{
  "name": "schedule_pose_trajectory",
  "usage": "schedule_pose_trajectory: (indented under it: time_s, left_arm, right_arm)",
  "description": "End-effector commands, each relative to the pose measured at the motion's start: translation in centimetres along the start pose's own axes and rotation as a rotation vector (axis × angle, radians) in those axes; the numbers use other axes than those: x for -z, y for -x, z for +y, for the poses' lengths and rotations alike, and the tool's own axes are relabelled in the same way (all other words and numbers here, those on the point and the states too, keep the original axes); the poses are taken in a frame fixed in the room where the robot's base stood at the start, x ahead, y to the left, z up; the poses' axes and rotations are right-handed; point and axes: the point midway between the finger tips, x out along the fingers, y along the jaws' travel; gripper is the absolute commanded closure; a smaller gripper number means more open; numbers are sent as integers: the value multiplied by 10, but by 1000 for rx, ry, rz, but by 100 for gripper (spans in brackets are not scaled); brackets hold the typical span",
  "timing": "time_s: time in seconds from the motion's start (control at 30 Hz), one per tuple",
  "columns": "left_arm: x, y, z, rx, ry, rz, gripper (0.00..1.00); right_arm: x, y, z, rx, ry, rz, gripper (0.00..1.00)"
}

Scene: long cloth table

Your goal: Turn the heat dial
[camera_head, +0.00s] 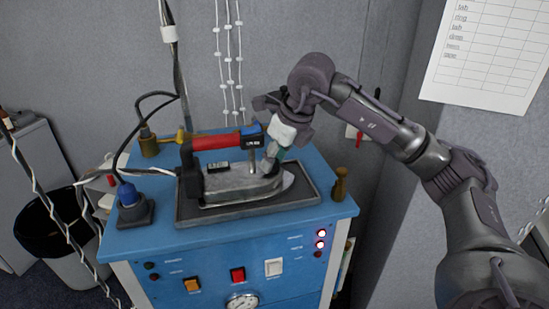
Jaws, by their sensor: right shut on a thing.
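A steam iron (240,184) with a grey metal body and a red handle (215,141) rests flat on a dark tray (300,196) on a blue workstation. The handle has a blue and black front end. My right gripper (269,163) reaches down from the right to the front part of the iron, just beside the handle's front post. Its fingers are shut on the heat dial, which they hide almost fully, so its setting cannot be read. My left gripper is not in view.
A black-lined bin (45,232) stands left. A grey wall is close behind.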

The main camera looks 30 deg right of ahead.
Motion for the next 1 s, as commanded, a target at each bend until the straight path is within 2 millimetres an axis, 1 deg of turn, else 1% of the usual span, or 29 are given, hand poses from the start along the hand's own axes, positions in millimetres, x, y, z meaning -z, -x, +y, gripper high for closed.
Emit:
schedule_pose_trajectory:
  time_s: [0.37,0.4,0.47,0.5,0.53,0.83,0.93,1.0]
  left_arm:
    - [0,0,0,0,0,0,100]
    - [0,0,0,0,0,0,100]
    - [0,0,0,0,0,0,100]
    - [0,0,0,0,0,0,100]
    - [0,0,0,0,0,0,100]
    - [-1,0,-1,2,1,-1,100]
    - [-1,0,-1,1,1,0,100]
    - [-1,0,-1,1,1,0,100]
  right_arm:
    - [0,0,0,1,-2,0,100]
    - [0,0,0,1,-2,0,60]
    - [0,0,0,1,-2,0,50]
    - [0,0,0,1,-2,0,43]
    - [0,0,0,1,-2,0,40]
    - [0,1,0,1,-2,0,40]
    - [-1,8,0,2,-2,-2,40]
    - [-1,18,0,3,-2,-4,40]
